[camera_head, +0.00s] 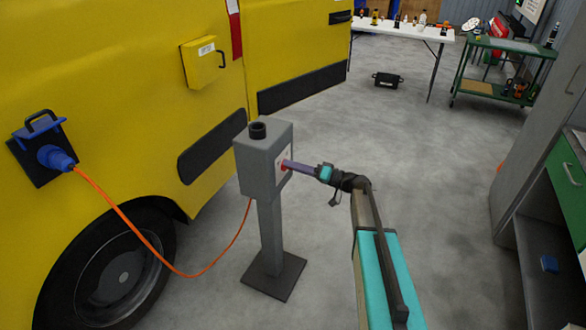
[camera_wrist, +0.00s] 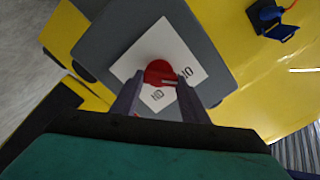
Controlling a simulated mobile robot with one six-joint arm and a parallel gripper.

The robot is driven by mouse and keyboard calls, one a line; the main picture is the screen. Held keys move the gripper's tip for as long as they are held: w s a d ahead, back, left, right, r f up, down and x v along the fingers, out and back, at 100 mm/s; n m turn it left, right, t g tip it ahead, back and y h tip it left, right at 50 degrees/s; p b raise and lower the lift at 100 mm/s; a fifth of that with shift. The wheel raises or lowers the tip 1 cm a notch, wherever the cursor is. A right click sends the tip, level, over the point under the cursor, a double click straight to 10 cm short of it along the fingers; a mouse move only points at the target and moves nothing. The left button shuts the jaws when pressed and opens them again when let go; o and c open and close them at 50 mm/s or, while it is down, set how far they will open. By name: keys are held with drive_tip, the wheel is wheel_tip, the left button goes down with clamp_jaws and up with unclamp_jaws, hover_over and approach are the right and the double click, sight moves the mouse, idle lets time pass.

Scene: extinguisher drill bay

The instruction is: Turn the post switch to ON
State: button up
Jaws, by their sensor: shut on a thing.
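The grey switch post (camera_head: 263,152) stands upright on a dark base plate beside the yellow vehicle. Its red switch knob (camera_wrist: 160,73) sits on a white label plate (camera_wrist: 185,45) on the box face. The label carries dark lettering that appears tilted in the wrist view. My gripper (camera_head: 287,165) reaches the box face from the right. In the wrist view its fingers (camera_wrist: 158,85) are on either side of the red knob and shut on it. A pale mark shows on the knob's right side. The exact switch setting is hard to read.
An orange cable (camera_head: 122,213) runs from the blue plug (camera_head: 55,158) on the yellow vehicle (camera_head: 120,80) to the post. A white table (camera_head: 400,30), a green cart (camera_head: 490,90) and a black case (camera_head: 387,79) stand behind. Grey cabinets line the right. The floor between is clear.

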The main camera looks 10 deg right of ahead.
drive_tip(key=m, duration=1.1)
drive_tip(key=f+m, duration=0.1)
drive_tip(key=m, duration=0.5)
drive_tip(key=shift+d, duration=0.3)
idle(0.3)
drive_tip(key=o, duration=1.1)
drive_tip(key=shift+r, duration=0.1)
drive_tip(key=shift+c, duration=0.2)
drive_tip(key=shift+a, duration=0.1)
